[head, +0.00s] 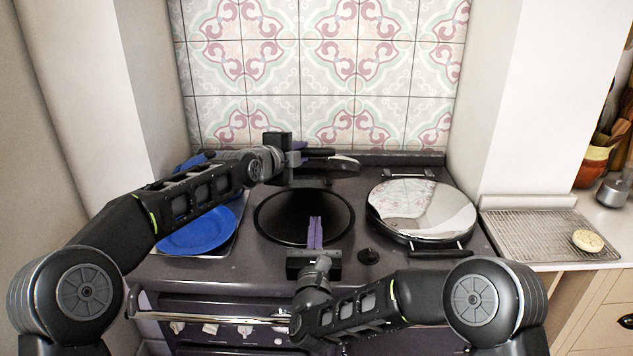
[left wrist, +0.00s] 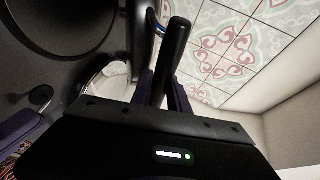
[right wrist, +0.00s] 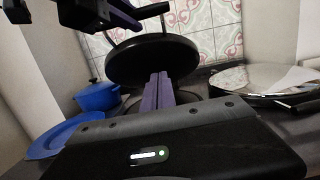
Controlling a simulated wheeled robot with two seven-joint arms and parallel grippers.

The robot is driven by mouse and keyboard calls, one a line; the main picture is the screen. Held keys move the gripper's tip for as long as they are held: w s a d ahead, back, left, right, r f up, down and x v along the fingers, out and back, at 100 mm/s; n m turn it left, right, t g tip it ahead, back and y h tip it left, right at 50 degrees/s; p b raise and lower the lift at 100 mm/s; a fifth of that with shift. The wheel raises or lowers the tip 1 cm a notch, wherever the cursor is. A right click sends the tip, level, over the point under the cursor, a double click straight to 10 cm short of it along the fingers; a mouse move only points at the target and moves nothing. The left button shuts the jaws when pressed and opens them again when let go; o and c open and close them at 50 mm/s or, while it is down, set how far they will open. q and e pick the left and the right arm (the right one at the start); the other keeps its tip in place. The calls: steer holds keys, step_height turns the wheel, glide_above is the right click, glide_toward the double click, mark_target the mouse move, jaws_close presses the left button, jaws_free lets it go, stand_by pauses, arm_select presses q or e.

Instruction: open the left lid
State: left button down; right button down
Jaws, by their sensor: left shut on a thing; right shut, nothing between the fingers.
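The left lid (head: 340,166) is raised, tilted up at the back of the cooker over its round dark hotplate (head: 275,215). Its dark underside (right wrist: 135,62) faces me in the right wrist view. My left gripper (head: 296,157) is shut on the lid's black bar handle (head: 318,152). The handle (left wrist: 178,45) also shows between the purple fingers in the left wrist view. My right gripper (head: 315,222) is shut and empty, its fingers above the front part of the hotplate. In the right wrist view its fingertips (right wrist: 159,78) appear in front of the lid.
The shiny right lid (head: 420,207) is down, its handle at the front. A blue plate (head: 198,236) lies left of the hotplate, with a blue pot (right wrist: 97,97) behind it. A wire rack (head: 530,235) with a round pale item (head: 588,241) is at right. A tiled wall stands behind.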

steer(key=shift+w, duration=0.1)
glide_toward(317, 171)
steer(key=w+f, duration=0.1)
steer(key=w, duration=0.2)
steer(key=shift+w+r, duration=0.6)
steer(key=shift+r, duration=0.25)
steer(key=shift+w+r, duration=0.35)
steer(key=shift+r, duration=0.1)
